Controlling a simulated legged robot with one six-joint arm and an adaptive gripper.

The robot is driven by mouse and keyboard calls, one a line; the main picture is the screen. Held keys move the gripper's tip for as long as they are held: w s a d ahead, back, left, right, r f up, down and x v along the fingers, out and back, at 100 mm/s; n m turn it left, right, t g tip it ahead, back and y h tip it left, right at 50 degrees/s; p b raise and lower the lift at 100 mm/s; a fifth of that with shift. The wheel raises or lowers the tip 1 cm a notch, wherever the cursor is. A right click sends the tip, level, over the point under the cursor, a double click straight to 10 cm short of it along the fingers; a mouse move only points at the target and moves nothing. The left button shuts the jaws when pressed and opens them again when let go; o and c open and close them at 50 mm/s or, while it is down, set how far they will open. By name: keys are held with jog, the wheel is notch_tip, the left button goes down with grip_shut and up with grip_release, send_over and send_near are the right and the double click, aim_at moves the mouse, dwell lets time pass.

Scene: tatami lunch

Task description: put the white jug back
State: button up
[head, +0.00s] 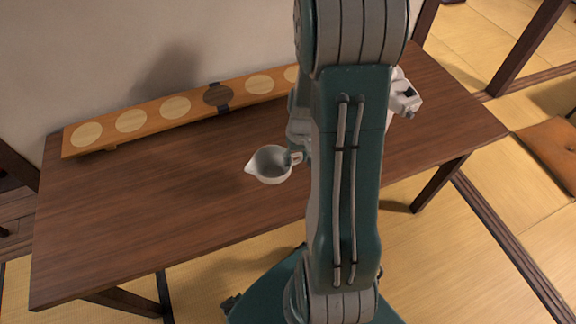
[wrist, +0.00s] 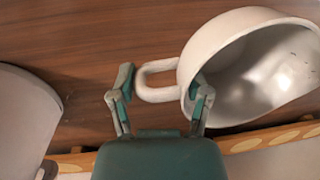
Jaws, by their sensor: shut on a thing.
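The white jug (head: 256,172) has a pouring lip at its left and a loop handle at its right. It shows over the middle of the dark wooden table (head: 150,215); whether it touches the top I cannot tell. In the wrist view the jug (wrist: 228,40) fills the upper right, its hollow inside visible. My gripper (wrist: 160,95) has its fingers on either side of the handle (wrist: 155,68) and is shut on it. In the head view my arm hides most of my gripper (head: 293,158).
A long wooden board (head: 152,108) lies along the table's back by the wall. It has several pale round discs and one dark disc (head: 218,95). My arm hides its right end. A grey rounded thing (wrist: 25,115) is at left in the wrist view.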

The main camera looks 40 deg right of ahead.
aim_at(279, 166)
jog(key=f, duration=0.1)
jog(key=w, duration=0.1)
jog(key=w+f, duration=0.1)
jog(key=shift+a+f, duration=0.25)
jog(key=shift+f, duration=0.05)
jog(key=shift+w+f, duration=0.1)
jog(key=shift+f, duration=1.55)
jog(key=o, duration=1.3)
jog(key=shift+o, duration=0.2)
